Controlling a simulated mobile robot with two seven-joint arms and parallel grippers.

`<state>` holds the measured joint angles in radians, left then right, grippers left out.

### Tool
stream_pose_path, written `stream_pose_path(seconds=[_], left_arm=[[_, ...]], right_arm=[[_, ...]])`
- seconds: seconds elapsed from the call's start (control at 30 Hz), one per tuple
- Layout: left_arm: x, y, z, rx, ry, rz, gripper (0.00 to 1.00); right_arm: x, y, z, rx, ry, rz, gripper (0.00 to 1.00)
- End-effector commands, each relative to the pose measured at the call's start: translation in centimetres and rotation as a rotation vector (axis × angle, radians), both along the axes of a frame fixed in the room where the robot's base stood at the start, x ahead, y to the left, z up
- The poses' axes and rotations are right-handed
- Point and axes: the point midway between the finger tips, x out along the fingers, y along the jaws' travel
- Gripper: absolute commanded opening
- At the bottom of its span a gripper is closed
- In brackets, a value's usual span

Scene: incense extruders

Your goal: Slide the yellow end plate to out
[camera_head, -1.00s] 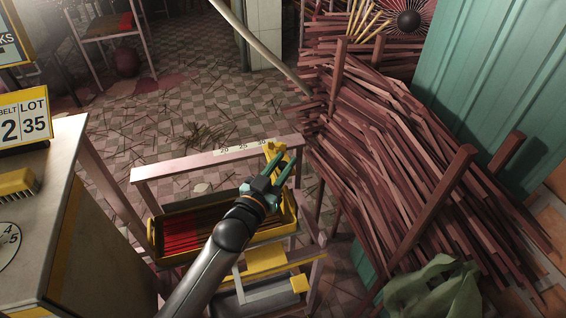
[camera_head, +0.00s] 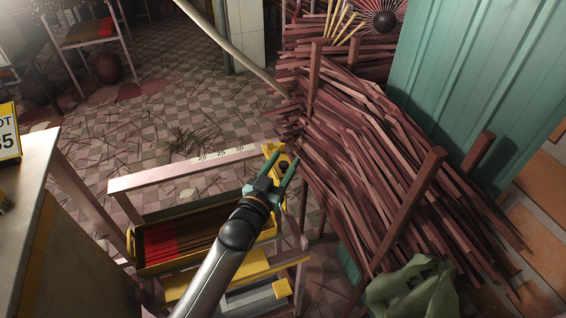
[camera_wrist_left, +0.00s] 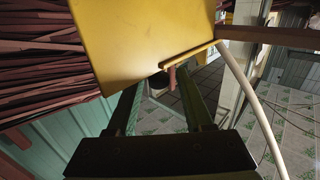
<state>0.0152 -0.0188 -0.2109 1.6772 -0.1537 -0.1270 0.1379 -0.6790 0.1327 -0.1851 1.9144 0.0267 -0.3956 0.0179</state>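The yellow end plate (camera_head: 279,157) stands at the right end of the pale rail (camera_head: 178,172), just right of the 30 mark. My left gripper (camera_head: 282,166) is at the plate, its two green fingers spread apart. In the left wrist view, the plate (camera_wrist_left: 143,38) fills the upper middle, in front of the fingers (camera_wrist_left: 162,105). A short reddish-brown peg (camera_wrist_left: 172,78) shows below its lower edge, between the fingers. I see nothing clamped; whether a finger touches the plate is unclear. My right gripper is not in view.
A yellow-rimmed tray (camera_head: 147,264) with red sticks lies below the rail. A large pile of reddish-brown sticks (camera_head: 365,150) crowds the right side, with green cloth (camera_head: 415,293) in front. A cabinet (camera_head: 35,190) stands at left. The tiled floor (camera_head: 165,115) behind is mostly open.

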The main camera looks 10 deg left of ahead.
Motion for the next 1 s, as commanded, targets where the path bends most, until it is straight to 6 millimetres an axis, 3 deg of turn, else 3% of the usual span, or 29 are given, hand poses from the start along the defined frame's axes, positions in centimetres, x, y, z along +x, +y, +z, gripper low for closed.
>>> stream_pose_path(seconds=[0.3, 0.47, 1.0], left_arm=[[-0.1, 0.1, 0.0, 0.001, 0.0, 0.001, 0.58], [-1.3, 0.3, -0.1, 0.0, 0.001, 0.001, 0.58], [-10.7, 2.1, -0.1, 0.0, 0.001, 0.001, 0.58]], right_arm=[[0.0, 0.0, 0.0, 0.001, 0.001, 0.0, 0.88], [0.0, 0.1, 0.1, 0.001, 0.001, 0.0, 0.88], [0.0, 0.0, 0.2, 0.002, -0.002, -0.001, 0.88]])
